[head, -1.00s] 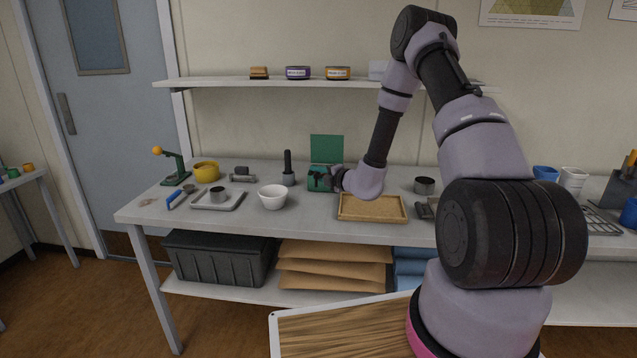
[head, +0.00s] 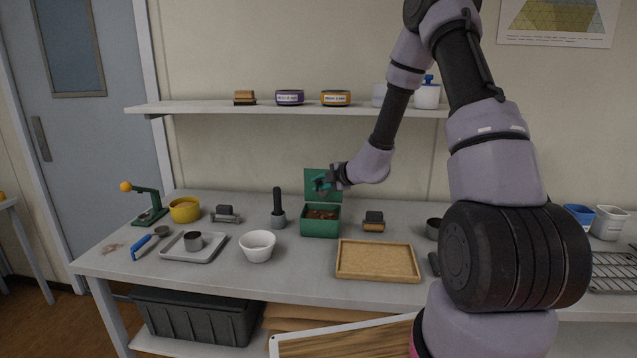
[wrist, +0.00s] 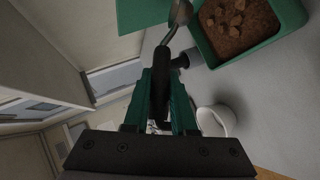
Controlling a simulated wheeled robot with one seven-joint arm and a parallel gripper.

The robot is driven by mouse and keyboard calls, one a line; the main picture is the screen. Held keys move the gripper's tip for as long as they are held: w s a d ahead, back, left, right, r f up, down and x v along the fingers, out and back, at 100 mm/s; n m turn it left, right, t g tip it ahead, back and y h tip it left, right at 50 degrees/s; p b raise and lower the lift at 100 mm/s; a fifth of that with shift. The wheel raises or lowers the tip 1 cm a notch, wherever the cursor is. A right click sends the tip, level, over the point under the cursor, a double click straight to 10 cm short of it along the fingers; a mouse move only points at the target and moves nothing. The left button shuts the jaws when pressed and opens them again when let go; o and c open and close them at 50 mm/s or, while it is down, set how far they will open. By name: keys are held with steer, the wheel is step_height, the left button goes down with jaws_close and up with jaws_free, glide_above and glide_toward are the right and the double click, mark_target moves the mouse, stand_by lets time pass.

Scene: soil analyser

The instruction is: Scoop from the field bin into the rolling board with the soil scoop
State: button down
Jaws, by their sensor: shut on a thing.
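The field bin (head: 320,228) is a green box on the bench, with brown soil inside and a green lid standing open behind it. It also shows at the top right of the wrist view (wrist: 262,45). The rolling board (head: 378,277) is a shallow tan tray right of and in front of the bin; it looks empty. My gripper (head: 325,183) is above the bin, before the lid. In the wrist view my gripper (wrist: 163,80) is shut on the dark handle of the soil scoop (wrist: 181,12). The scoop's metal bowl is cut by the top edge; I cannot tell its load.
A white bowl (head: 257,247) and a black tamper (head: 278,215) stand left of the bin. A brush-like block (head: 373,221) sits behind the board. A metal tin (head: 433,228) stands right. A grey tray (head: 178,254) holds a metal cup. A shelf (head: 220,108) runs above.

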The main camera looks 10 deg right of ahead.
steer(key=shift+f, duration=4.55)
steer(key=shift+r, duration=0.1)
steer(key=shift+s+r+t, duration=0.2)
steer(key=shift+r+t, duration=0.2)
steer(key=shift+r, duration=2.85)
steer(key=shift+s+a+f+n+t, duration=0.25)
steer(key=shift+s+f+n+t, duration=0.1)
steer(key=shift+s+n+t, duration=0.35)
steer(key=shift+s+a+f+n+t, duration=0.3)
steer(key=shift+s+f+n+t, duration=0.15)
steer(key=shift+s, duration=0.3)
steer(key=shift+s+a+f+n+t, duration=0.3)
steer(key=shift+s+n+t, duration=0.15)
steer(key=shift+s+t, duration=0.25)
steer(key=shift+s, duration=0.1)
